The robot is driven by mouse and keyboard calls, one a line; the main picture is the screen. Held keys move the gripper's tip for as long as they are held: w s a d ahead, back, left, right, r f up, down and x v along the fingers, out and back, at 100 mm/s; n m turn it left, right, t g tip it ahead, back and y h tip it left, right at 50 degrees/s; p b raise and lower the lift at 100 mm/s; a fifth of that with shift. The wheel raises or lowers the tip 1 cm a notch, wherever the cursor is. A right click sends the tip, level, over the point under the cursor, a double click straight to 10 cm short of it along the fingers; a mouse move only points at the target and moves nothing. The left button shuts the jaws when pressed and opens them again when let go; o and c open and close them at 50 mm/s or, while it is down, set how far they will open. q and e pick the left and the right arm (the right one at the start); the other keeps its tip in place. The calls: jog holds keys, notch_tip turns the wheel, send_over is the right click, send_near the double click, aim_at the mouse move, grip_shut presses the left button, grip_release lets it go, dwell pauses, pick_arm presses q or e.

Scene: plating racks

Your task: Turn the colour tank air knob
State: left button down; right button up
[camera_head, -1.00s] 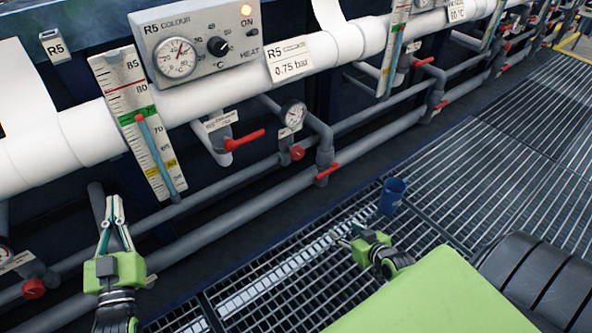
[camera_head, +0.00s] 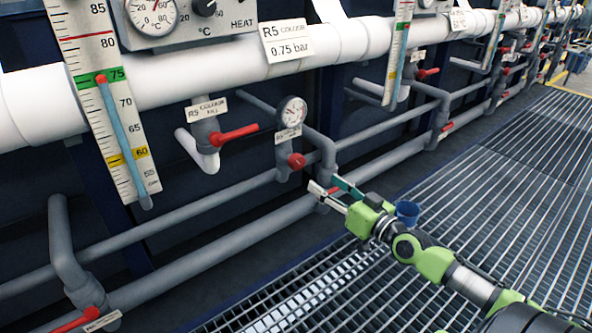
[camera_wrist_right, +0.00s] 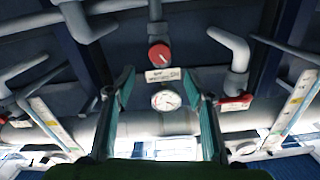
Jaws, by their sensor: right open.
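The red round knob (camera_head: 296,160) sits on a grey pipe below a round pressure gauge (camera_head: 292,111) and its small white label (camera_head: 288,134). In the right wrist view the red knob (camera_wrist_right: 159,53) appears beyond the fingertips, near the gauge (camera_wrist_right: 166,100). My right gripper (camera_head: 322,183) is open and empty, a little below and right of the knob, apart from it. Its fingers (camera_wrist_right: 163,82) frame the gauge in the wrist view. The fingers partly hide a red valve handle on the lower pipe. My left gripper is out of view.
A red lever (camera_head: 235,134) on the fill valve is left of the gauge. Grey pipes (camera_head: 205,215) run along the wall. A tank thermometer (camera_head: 108,100) hangs at left. A blue cup (camera_head: 407,211) is behind my right wrist. The grating (camera_head: 500,190) is largely clear.

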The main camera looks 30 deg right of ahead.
aim_at(299, 165)
jog(key=w, duration=0.9)
jog(key=w+a, duration=0.1)
jog(key=w, duration=0.3)
jog(key=shift+w+b, duration=0.25)
jog(key=shift+b, duration=0.05)
jog(key=c, duration=1.1)
